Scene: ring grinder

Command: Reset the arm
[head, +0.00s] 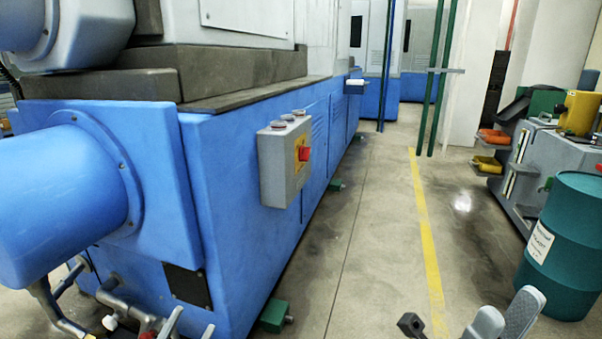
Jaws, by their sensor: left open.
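My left gripper (190,328) shows only as two grey tips at the bottom edge, left of centre, with a gap between them. It is open, in front of the blue machine's lower end, with no object seen in it. My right gripper (505,316) shows as two light grey rounded fingers at the bottom edge, right of centre. They stand close together over the floor, and their lower parts are cut off, so I cannot tell whether they are open. A dark block sits just left of these fingers. The rest of both arms is out of view.
A large blue grinder (235,215) with a grey control box (285,160) fills the left. A teal drum (567,245) and a grey workbench (545,165) stand on the right. Concrete floor with a yellow line (427,245) lies clear between them.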

